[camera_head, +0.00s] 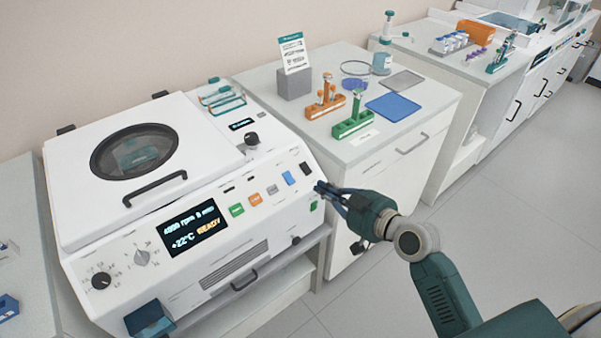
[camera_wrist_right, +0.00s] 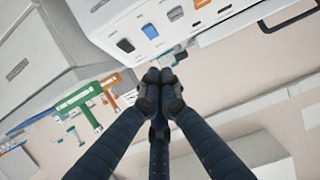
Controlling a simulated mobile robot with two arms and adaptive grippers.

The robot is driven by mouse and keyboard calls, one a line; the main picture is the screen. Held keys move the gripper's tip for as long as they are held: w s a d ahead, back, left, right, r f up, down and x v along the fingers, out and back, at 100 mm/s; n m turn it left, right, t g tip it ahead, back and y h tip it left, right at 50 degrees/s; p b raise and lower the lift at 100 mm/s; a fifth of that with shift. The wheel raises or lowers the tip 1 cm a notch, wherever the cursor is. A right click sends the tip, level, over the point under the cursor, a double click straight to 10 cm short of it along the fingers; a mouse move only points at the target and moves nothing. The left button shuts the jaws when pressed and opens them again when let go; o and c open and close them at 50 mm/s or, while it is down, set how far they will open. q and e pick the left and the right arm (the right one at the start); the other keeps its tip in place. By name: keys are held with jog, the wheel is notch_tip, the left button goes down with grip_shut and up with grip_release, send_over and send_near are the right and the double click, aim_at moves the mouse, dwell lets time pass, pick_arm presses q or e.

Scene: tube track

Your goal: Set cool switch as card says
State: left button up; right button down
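The white centrifuge (camera_head: 190,268) stands at the left in the head view. Labels are too small to tell which is the cool switch. The printed card (camera_head: 293,54) stands on a grey block; its text is unreadable. My right gripper (camera_head: 319,187) is shut and empty, near the panel's right end; its fingertips (camera_wrist_right: 160,76) touch each other. My left gripper is out of view.
The panel also has green (camera_head: 237,210), orange (camera_head: 254,199) and grey (camera_head: 272,189) controls, and knobs at its left. A small green part (camera_head: 314,206) sits low at its right end. Tube racks (camera_head: 352,123) stand on the counter behind. Open floor (camera_head: 510,210) lies at the right.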

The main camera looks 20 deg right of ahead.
jog(key=p, duration=0.2)
send_near(286, 177)
notch_tip(286, 177, up, 3)
jog(key=w, duration=0.3)
jog(key=f, duration=0.1)
jog(key=w+a+f, duration=0.1)
jog(key=f, duration=0.1)
jog(key=shift+a, duration=0.2)
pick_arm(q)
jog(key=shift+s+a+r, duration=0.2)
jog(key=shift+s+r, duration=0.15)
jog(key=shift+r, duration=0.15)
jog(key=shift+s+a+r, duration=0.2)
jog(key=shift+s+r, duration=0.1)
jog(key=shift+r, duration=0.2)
pick_arm(e)
jog(key=shift+w+a+f, duration=0.1)
jog(key=shift+w+f, duration=0.25)
jog(key=shift+f, duration=0.35)
